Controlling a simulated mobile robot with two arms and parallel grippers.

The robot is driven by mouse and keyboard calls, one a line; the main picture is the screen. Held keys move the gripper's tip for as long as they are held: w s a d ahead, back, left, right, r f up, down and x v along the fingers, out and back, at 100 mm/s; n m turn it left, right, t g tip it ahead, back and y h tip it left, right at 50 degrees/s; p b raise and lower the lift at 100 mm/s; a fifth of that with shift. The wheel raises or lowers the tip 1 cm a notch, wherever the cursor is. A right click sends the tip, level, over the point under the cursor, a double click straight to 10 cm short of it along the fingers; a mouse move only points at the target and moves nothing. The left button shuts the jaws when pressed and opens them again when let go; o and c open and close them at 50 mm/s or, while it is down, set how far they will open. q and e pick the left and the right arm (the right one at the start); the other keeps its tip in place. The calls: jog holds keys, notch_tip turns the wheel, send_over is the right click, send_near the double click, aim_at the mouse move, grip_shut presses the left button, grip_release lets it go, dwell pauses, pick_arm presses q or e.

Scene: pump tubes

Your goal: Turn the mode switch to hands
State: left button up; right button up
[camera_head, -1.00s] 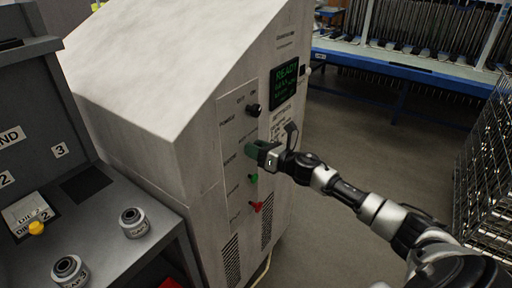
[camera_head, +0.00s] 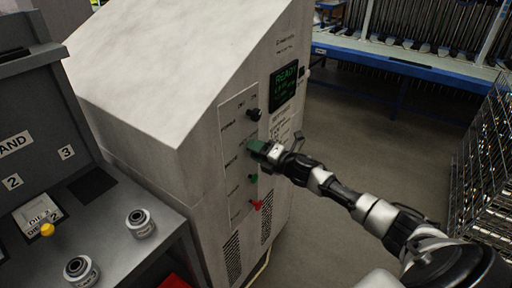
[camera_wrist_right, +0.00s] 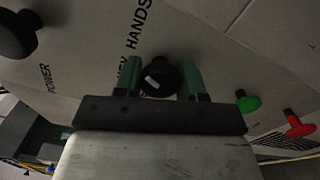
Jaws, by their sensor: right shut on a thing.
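The mode switch is a black knob (camera_wrist_right: 160,80) on the machine's front panel, with the printed word HANDS above it in the right wrist view. My right gripper (camera_wrist_right: 162,82) has its two green fingers on either side of this knob and is shut on it. In the head view the right gripper (camera_head: 256,148) is at the panel (camera_head: 232,170), and its fingers hide the knob. A white mark shows on the knob's face. My left gripper is not in view.
A black power knob (camera_head: 254,114) sits above my gripper, with a green button (camera_head: 252,179) and a red one (camera_head: 257,205) below. A lit screen (camera_head: 284,85) reads READY. A grey bench (camera_head: 110,240) stands left; a wire rack (camera_head: 485,170) stands right.

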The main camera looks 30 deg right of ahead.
jog(key=shift+m+p, duration=0.65)
jog(key=shift+m, duration=1.35)
jog(key=o, duration=0.9)
jog(key=shift+o, duration=0.2)
jog(key=b+v, duration=0.1)
jog(key=v, duration=0.9)
jog(key=shift+s+d, duration=0.2)
jog(key=shift+s, duration=0.15)
jog(key=shift+f, duration=0.1)
